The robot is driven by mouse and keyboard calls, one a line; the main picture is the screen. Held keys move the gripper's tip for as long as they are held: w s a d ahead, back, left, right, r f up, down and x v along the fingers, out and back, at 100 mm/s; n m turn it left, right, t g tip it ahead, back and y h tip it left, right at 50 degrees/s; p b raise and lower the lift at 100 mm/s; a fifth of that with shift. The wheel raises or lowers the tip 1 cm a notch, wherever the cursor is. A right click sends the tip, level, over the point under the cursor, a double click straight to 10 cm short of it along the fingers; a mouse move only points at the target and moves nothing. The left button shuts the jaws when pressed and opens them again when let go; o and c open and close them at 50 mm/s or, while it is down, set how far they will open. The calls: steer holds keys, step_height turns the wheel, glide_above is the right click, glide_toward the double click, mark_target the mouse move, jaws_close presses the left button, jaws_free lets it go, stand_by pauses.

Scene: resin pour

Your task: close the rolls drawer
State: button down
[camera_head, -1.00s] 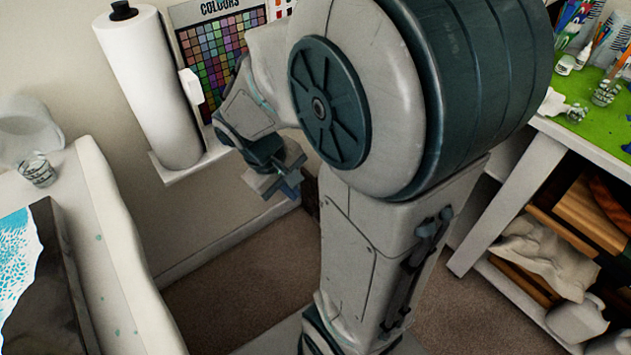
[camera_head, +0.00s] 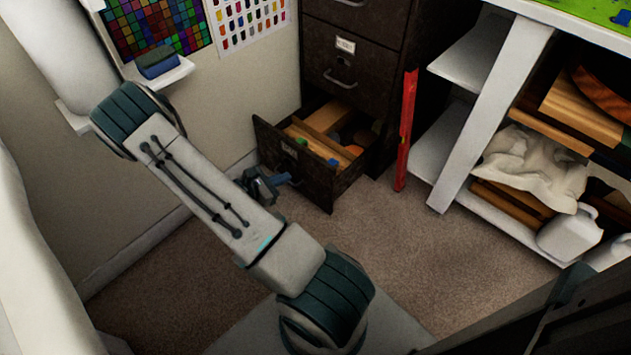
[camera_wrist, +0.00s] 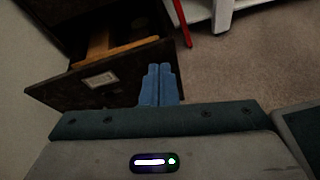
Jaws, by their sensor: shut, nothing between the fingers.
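The open drawer (camera_head: 320,181) is the bottom one of a dark metal cabinet (camera_head: 358,52). It is pulled well out and holds wooden pieces and small coloured items. Its front has a label plate, which also shows in the wrist view on the drawer front (camera_wrist: 122,74). My gripper (camera_head: 284,179) is low, in front of the drawer face. In the wrist view my gripper's blue fingers (camera_wrist: 159,85) are together and empty, overlapping the right part of the drawer front. I cannot tell whether they touch it.
A red level (camera_head: 406,130) stands upright right of the drawer. A white shelf unit (camera_head: 490,110) with wood, cloth and a white jug (camera_head: 570,235) is farther right. A small wall shelf (camera_head: 160,80) is at upper left. Carpet (camera_head: 420,260) in front is clear.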

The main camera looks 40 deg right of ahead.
step_height(320, 180, down, 8)
steer(key=d+n+t+b, duration=0.1)
steer(key=n+b, duration=0.1)
steer(key=n, duration=0.1)
steer(key=b, duration=0.5)
glide_toward(322, 167)
steer(key=shift+h, duration=0.4)
steer(key=x, duration=0.2)
steer(key=f+x, duration=0.1)
steer(key=x, duration=0.2)
steer(key=shift+s+f, duration=0.15)
steer(key=shift+f, duration=0.05)
steer(key=shift+d+r+t, duration=0.15)
steer(key=shift+d+t, duration=0.15)
steer(key=shift+d, duration=0.35)
steer(key=shift+d, duration=0.1)
